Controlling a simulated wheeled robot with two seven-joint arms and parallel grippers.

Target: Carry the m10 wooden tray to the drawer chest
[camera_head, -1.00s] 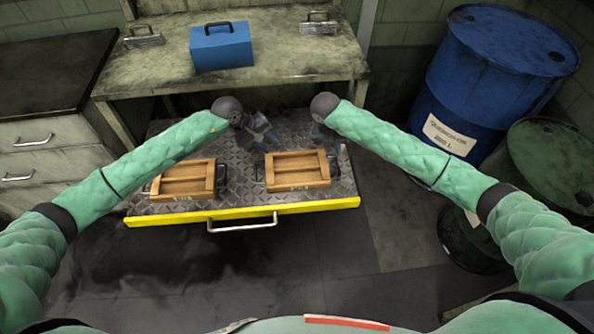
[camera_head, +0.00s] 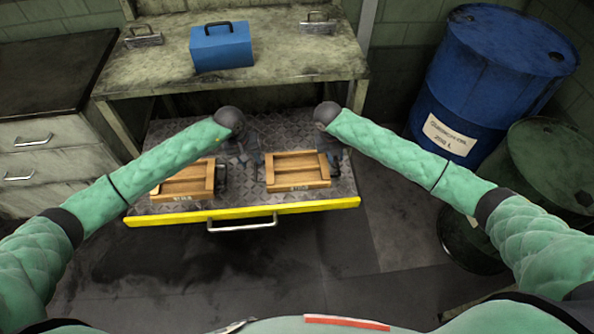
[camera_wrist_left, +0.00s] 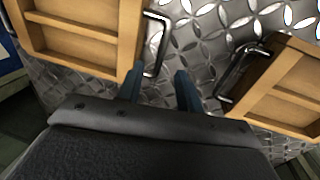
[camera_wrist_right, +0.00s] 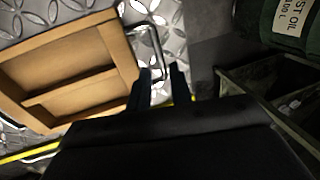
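Two wooden trays with metal handles rest on a diamond-plate cart: a left tray (camera_head: 186,181) and a right tray (camera_head: 297,171). Their front labels are too small to read. My left gripper (camera_head: 255,162) is low between the trays, by the right tray's left handle; in the left wrist view its open fingers (camera_wrist_left: 160,88) lie either side of a handle (camera_wrist_left: 158,45). My right gripper (camera_head: 333,160) is at the right tray's right side; its open fingers (camera_wrist_right: 162,82) line up with that handle (camera_wrist_right: 152,45). The grey drawer chest (camera_head: 48,150) stands at the left.
The cart (camera_head: 190,206) has a yellow front edge and a pull bar (camera_head: 242,226). A workbench (camera_head: 290,62) behind carries a blue toolbox (camera_head: 221,46). A blue drum (camera_head: 490,80) and a green drum (camera_head: 550,165) stand at the right. The floor before the cart is clear.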

